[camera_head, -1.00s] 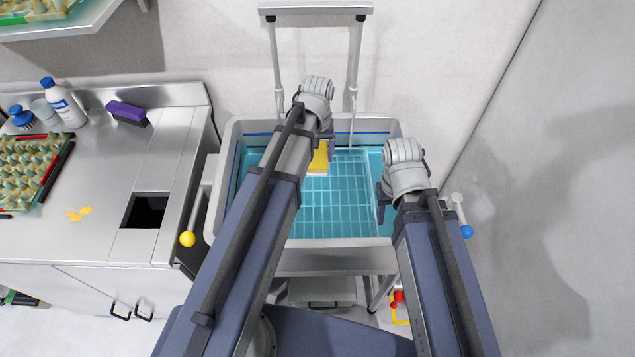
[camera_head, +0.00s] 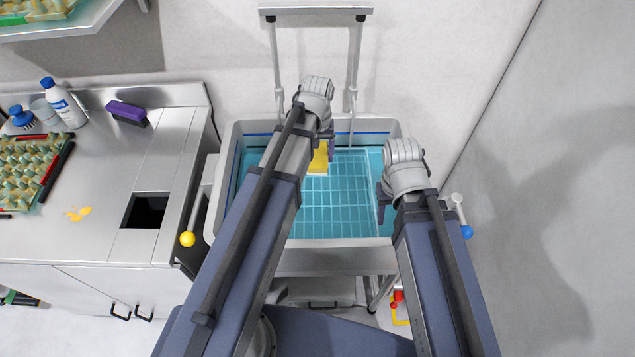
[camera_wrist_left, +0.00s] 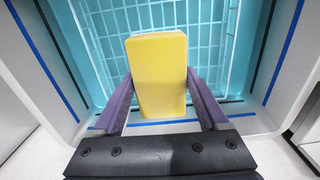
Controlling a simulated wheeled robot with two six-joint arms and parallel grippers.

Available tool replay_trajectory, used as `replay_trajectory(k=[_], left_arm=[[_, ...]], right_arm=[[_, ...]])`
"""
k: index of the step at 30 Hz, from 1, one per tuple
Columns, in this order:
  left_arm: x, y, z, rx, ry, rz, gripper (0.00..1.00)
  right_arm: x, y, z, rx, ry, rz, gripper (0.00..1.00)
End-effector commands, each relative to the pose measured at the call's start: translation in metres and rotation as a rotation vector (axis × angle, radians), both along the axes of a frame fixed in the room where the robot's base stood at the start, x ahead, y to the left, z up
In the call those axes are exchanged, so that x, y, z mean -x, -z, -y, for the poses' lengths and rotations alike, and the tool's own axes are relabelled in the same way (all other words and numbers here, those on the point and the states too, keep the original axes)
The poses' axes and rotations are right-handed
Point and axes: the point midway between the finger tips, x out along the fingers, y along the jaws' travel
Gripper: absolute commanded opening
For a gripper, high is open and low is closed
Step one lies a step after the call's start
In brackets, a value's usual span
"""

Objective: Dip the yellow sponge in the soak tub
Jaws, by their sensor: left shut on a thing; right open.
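The yellow sponge (camera_head: 318,160) is over the back part of the soak tub (camera_head: 308,243), partly hidden by my left arm in the head view. My left gripper (camera_head: 324,142) is shut on it; in the left wrist view the sponge (camera_wrist_left: 158,72) sits between both fingers (camera_wrist_left: 160,103). The tub holds clear blue water with a white wire rack (camera_head: 335,195) in it. I cannot tell whether the sponge touches the water. My right gripper (camera_head: 383,192) is open and empty over the tub's right side.
A lever with a yellow knob (camera_head: 187,239) is left of the tub; a blue knob (camera_head: 466,232) is right.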

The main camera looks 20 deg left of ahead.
Motion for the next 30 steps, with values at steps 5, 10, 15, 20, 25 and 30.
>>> replay_trajectory(k=[5,10,15,20,25,30], left_arm=[[0.0,-0.014,0.0,0.0,0.0,0.0,0.32],[0.0,-0.031,0.0,0.0,0.0,0.0,0.32],[0.0,-0.041,0.0,0.0,0.0,0.0,0.32],[0.0,-0.039,0.0,0.0,0.0,0.0,0.32],[0.0,-0.039,0.0,0.0,0.0,0.0,0.32],[0.0,-0.039,0.0,0.0,0.0,0.0,0.32]], right_arm=[[0.0,-0.014,0.0,0.0,0.0,0.0,0.5],[0.0,-0.031,0.0,0.0,0.0,0.0,0.5],[0.0,-0.041,0.0,0.0,0.0,0.0,0.5],[0.0,-0.039,0.0,0.0,0.0,0.0,0.5],[0.0,-0.039,0.0,0.0,0.0,0.0,0.5],[0.0,-0.039,0.0,0.0,-0.002,0.0,0.5]])
